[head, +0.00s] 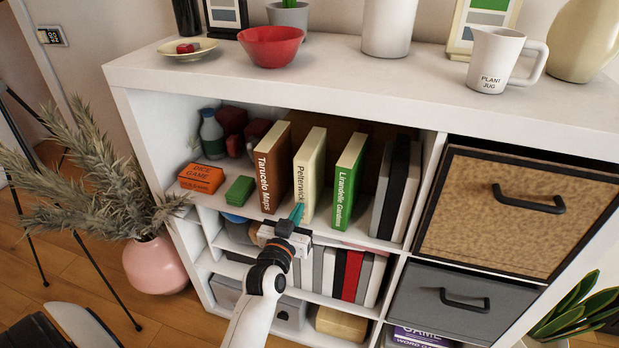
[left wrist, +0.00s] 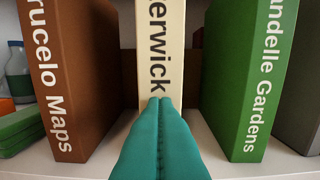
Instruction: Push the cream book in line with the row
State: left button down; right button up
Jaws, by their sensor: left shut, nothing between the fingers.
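The cream book (head: 309,176), lettered "Petterwick", stands upright on the upper shelf between the brown "Tarucelo Maps" book (head: 272,168) and the green "Lirandelle Gardens" book (head: 348,180), with a gap on each side. In the left wrist view the cream spine (left wrist: 161,45) is straight ahead, and the brown book (left wrist: 68,70) and green book (left wrist: 247,75) flank it. My left gripper (head: 297,213) is shut and empty, its teal fingertips (left wrist: 160,103) at the lower part of the cream spine. I cannot tell whether they touch it. My right gripper is not in view.
An orange dice game box (head: 201,178) and a small green box (head: 240,191) lie left of the brown book. Dark and grey books (head: 393,190) stand at right. A white divider and a cork-fronted drawer (head: 515,215) bound the compartment's right side.

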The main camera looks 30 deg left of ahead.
pick_arm(q)
jog(key=shift+w, duration=0.3)
jog(key=p+v, duration=0.3)
jog(key=v, duration=0.3)
jog(key=shift+a, duration=0.1)
dwell(0.3)
jog(key=v, duration=1.2)
jog(key=shift+b, duration=0.4)
